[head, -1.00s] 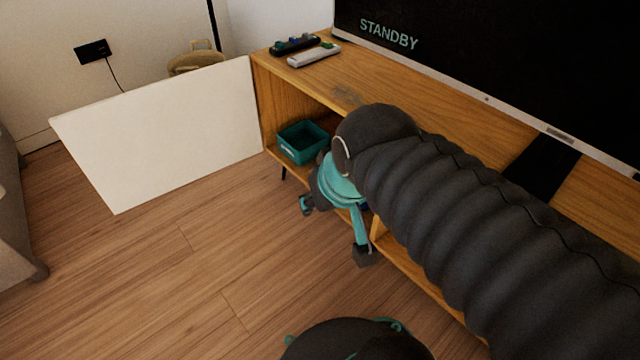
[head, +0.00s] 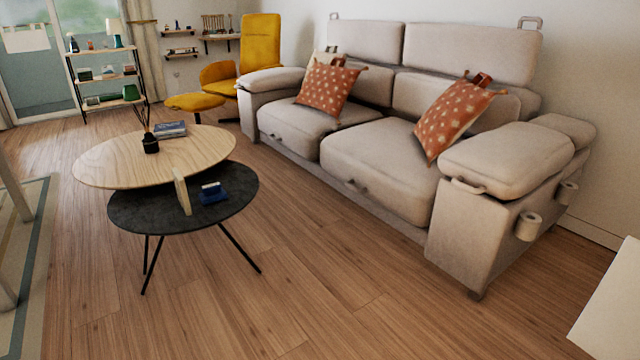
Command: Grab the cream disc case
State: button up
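I cannot make out a cream disc case anywhere in the head view. My gripper and arm are out of the picture. A two-level coffee table stands at left, with a round light wood top (head: 105,165) above a lower dark round shelf (head: 145,215). A dark book or box (head: 170,129) and a small black vase (head: 150,144) are on the wood top. A small blue object (head: 213,193) lies on the dark shelf; it is too small to name.
A beige sofa (head: 365,160) with two orange patterned cushions fills the right. A yellow armchair (head: 260,50) and footstool (head: 195,102) stand behind. A shelf rack (head: 105,75) is at far left. A white panel (head: 610,310) edges in at lower right. Wood floor in front is clear.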

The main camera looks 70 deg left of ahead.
aim_at(181, 190)
jog(key=u, duration=3.8)
jog(key=i, duration=1.8)
jog(key=z, duration=1.85)
